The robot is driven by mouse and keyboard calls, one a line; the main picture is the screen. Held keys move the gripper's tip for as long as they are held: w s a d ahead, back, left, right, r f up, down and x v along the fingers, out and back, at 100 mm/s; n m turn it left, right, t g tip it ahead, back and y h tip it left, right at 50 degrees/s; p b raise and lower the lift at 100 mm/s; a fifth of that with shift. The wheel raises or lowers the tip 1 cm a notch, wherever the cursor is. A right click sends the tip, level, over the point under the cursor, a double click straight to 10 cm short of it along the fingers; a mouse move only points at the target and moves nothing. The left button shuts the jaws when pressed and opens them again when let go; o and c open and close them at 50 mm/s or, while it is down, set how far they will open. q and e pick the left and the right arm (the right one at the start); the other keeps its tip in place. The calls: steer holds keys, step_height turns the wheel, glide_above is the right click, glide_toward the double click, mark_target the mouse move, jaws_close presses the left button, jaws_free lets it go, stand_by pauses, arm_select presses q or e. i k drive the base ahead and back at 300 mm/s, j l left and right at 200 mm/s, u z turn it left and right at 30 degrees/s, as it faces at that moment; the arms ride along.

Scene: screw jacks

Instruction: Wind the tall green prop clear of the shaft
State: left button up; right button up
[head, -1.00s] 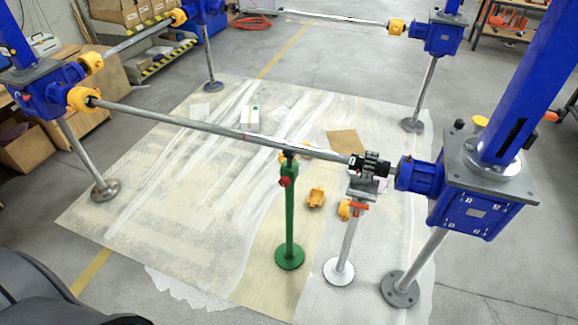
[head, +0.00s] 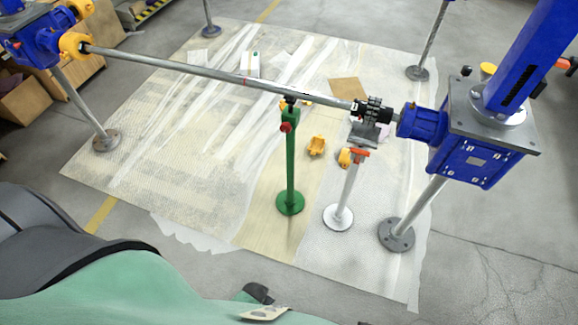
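The tall green prop (head: 290,165) stands upright on its round green base on the floor sheeting. Its dark head (head: 290,100) is right at the underside of the long grey shaft (head: 200,73); I cannot tell whether the two touch. A red knob (head: 286,127) sits on the prop's upper part. The shaft runs from the yellow-collared blue gearbox (head: 35,45) at left to a black coupling (head: 371,111) by the right blue jack. Neither of my grippers can be made out.
A shorter white-footed stand (head: 345,190) with an orange handle (head: 359,153) stands under the coupling, right of the green prop. The right blue jack (head: 475,155) rises on a grey leg. Yellow parts (head: 316,145) and brown card (head: 348,89) lie on the sheeting. Sheeting left of the prop is mostly open.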

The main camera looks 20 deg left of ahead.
mark_target(284, 128)
steer(key=i+j, duration=0.2)
steer(key=j, duration=0.2)
steer(key=i+j, duration=0.2)
steer(key=j, duration=0.2)
steer(key=i+j, duration=0.2)
steer(key=j, duration=0.2)
steer(key=i+j, duration=0.2)
steer(key=j, duration=0.2)
steer(key=i+j, duration=0.2)
steer(key=j, duration=0.2)
